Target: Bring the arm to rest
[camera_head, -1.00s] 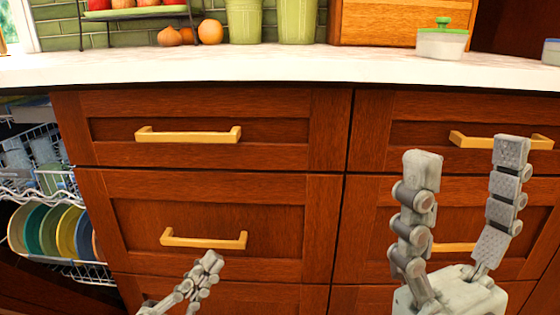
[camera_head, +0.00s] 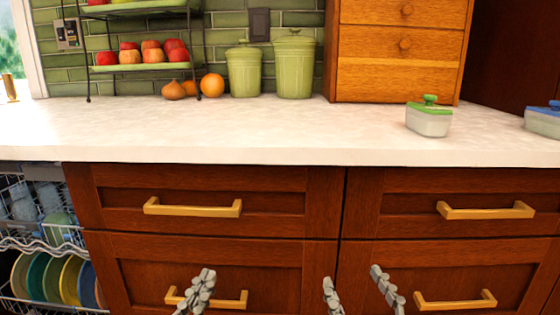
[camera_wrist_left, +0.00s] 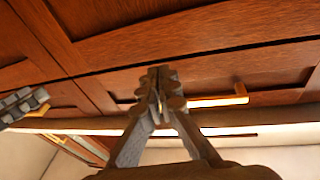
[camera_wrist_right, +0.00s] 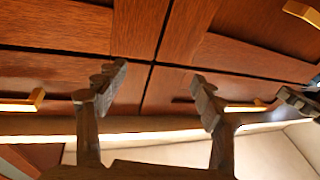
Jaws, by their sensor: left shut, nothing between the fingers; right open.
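My left gripper (camera_head: 205,280) is low in the head view, in front of the lower left drawer. In the left wrist view its fingers (camera_wrist_left: 159,80) are pressed together with nothing between them. My right gripper (camera_head: 353,280) is at the bottom of the head view, its two fingers apart and empty. In the right wrist view its fingers (camera_wrist_right: 157,85) stand wide apart before the drawer fronts. Both grippers are clear of the counter and hold nothing. Most of both arms is out of the head view.
Wooden drawers with brass handles (camera_head: 193,207) face me below a white counter (camera_head: 250,135). An open dishwasher rack with several plates (camera_head: 60,280) is at the left. On the counter are green canisters (camera_head: 294,68), a fruit stand (camera_head: 140,67), a wooden cabinet (camera_head: 400,50) and a lidded dish (camera_head: 429,120).

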